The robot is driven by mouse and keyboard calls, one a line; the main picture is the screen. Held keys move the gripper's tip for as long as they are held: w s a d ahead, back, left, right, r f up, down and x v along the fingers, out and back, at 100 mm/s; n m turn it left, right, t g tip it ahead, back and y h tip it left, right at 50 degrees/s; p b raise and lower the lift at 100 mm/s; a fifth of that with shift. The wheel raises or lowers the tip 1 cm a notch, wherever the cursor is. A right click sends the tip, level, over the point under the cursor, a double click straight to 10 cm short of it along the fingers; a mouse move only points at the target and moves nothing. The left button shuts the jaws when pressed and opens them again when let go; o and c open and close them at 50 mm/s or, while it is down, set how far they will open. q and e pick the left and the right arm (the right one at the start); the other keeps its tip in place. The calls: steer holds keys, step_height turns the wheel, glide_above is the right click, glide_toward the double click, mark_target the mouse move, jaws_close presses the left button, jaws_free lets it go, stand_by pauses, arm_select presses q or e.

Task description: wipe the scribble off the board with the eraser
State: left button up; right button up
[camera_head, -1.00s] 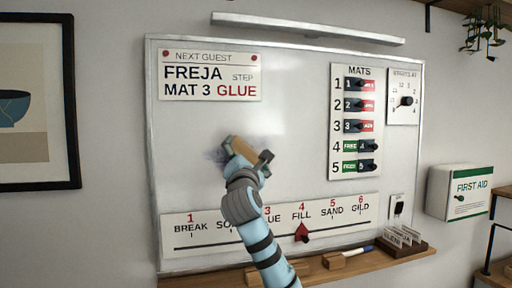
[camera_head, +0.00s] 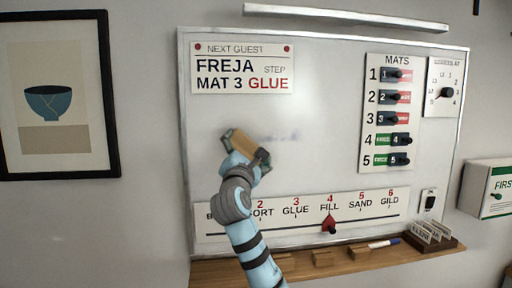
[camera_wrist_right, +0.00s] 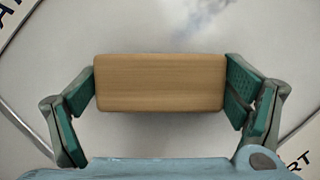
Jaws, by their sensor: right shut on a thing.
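The whiteboard (camera_head: 340,90) hangs on the wall. A faint blue-grey scribble (camera_head: 285,136) shows in its middle, right of my right gripper (camera_head: 244,148). The scribble also shows as a smudge at the top of the right wrist view (camera_wrist_right: 205,22). My right gripper is shut on the wooden eraser (camera_wrist_right: 160,83), with a green pad at each end. In the head view the eraser (camera_head: 240,142) is held tilted at the board; whether it touches the surface I cannot tell. My left gripper is out of view.
A mats panel (camera_head: 390,112), a guest sign (camera_head: 240,68) and a step strip (camera_head: 300,212) sit on the board.

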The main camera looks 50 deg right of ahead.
mark_target(234, 143)
steer(key=shift+w+a, duration=1.1)
steer(key=shift+a, duration=0.2)
steer(key=shift+r, duration=0.95)
steer(key=shift+s+d, duration=1.1)
steer(key=shift+d, duration=0.25)
steer(key=shift+s+d, duration=1.1)
steer(key=shift+d, duration=0.25)
steer(key=shift+s+d+f+b, duration=0.1)
steer(key=shift+s+d+b, duration=0.2)
steer(key=shift+s+d, duration=0.45)
steer(key=shift+s+d+b, duration=0.25)
steer(key=shift+s+d, duration=0.25)
steer(key=shift+d, duration=0.3)
steer(key=shift+s+d+b, duration=0.65)
steer(key=shift+s+d, duration=0.4)
steer(key=shift+d, duration=0.2)
steer(key=shift+s+d+f+b, duration=0.1)
steer(key=shift+s+d+b, duration=0.7)
steer(key=shift+d, duration=0.25)
steer(key=shift+s+d+b, duration=0.65)
steer(key=shift+s+d, duration=0.2)
steer(key=shift+d, duration=0.15)
steer(key=shift+s+d, duration=0.25)
steer(key=shift+d, duration=0.05)
steer(key=shift+s+d, duration=0.2)
steer(key=shift+d, duration=0.05)
